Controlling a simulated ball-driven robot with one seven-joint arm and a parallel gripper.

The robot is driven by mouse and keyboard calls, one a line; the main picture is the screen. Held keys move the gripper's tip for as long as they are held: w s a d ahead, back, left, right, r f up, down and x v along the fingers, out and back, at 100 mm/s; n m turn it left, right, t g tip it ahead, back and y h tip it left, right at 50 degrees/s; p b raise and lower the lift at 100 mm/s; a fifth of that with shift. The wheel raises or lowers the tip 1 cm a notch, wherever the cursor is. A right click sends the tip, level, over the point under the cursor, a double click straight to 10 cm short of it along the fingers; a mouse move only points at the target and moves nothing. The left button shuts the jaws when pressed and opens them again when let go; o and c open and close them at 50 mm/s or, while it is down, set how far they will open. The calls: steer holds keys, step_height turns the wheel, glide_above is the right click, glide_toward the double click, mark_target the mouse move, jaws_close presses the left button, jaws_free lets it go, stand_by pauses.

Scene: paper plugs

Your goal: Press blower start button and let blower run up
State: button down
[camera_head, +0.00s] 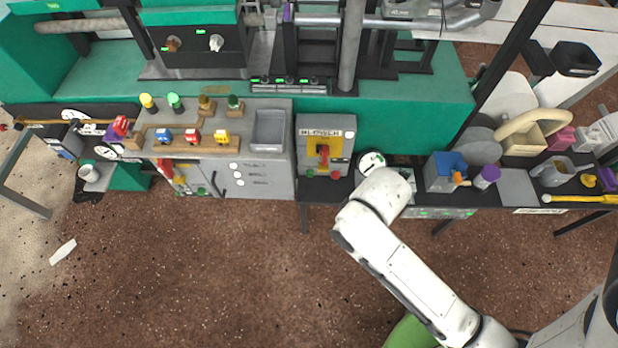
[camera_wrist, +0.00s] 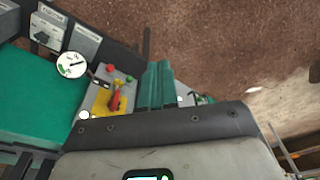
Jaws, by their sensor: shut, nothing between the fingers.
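The blower box (camera_head: 345,132) is grey with a BLOWER label and stands on a dark stand at the middle of the bench front. Its face has a red handle on a yellow plate (camera_head: 324,152), a green button (camera_head: 310,173) and a red button (camera_head: 335,175). The wrist view shows the red handle (camera_wrist: 116,97), red button (camera_wrist: 111,67) and green button (camera_wrist: 130,78). My gripper (camera_wrist: 157,65) is shut and empty, its teal fingers beside the green button in that picture. I cannot tell whether they touch it. In the head view my arm hides the fingers.
A round gauge (camera_head: 372,160) is right of the blower box, close to my wrist. A grey control desk (camera_head: 262,180) stands to the left. A blue-lined bin (camera_head: 440,178) and other bench items are to the right. The brown floor in front is mostly clear.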

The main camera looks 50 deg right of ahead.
steer(key=w+d+f+m+t+b, duration=0.1)
steer(key=w+f+t+b, duration=0.1)
steer(key=w+f+b, duration=0.45)
steer(key=w+d+f+t+b, duration=0.1)
steer(key=w+f+t, duration=0.15)
steer(key=f, duration=0.65)
steer(key=w+d+f+m+t+b, duration=0.1)
steer(key=w+d+f+b, duration=0.1)
steer(key=w+f+b, duration=0.45)
steer(key=m+t+h+b, duration=0.3)
steer(key=t+b, duration=0.2)
steer(key=b, duration=0.2)
glide_toward(312, 194)
steer(key=w+a, duration=0.3)
steer(key=w, duration=0.1)
steer(key=shift+w+a+f, duration=0.1)
steer(key=shift+a+f, duration=0.15)
steer(key=shift+a, duration=0.05)
steer(key=shift+d, duration=0.1)
